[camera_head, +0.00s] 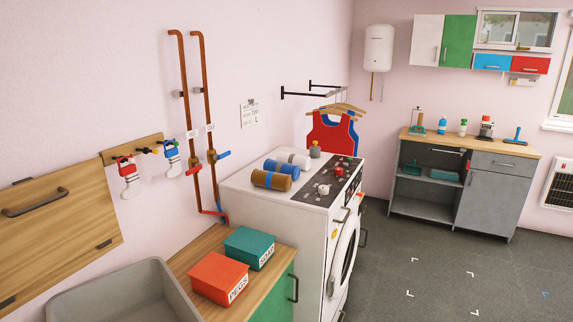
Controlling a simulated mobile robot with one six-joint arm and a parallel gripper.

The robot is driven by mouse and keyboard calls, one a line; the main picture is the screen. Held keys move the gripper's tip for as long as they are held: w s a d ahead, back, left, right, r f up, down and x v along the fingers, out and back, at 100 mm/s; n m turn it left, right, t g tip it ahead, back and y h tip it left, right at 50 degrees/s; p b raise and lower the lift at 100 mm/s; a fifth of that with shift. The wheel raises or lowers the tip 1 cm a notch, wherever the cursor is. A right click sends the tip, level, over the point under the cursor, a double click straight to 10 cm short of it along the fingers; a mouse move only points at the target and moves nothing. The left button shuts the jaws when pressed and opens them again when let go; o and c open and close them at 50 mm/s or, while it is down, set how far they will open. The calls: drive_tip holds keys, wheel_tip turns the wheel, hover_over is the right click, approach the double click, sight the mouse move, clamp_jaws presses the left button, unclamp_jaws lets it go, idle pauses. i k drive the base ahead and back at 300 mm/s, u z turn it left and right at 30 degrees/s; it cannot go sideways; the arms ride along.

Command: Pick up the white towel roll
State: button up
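The white towel roll (295,160) lies on the white top of the washing machine (245,190), toward the wall. A brown roll (272,180) lies nearest. I cannot tell whether the rolls touch. My gripper is not in view.
A dark panel with knobs (325,185) covers the machine's right side. Red (216,278) and teal (250,247) boxes sit on the nearer wooden counter. Copper pipes (205,110) run up the wall. Floor at right is clear.

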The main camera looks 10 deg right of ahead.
sight(304, 162)
drive_tip(key=z, duration=0.1)
drive_tip(key=i, duration=1)
drive_tip(key=u, duration=0.05)
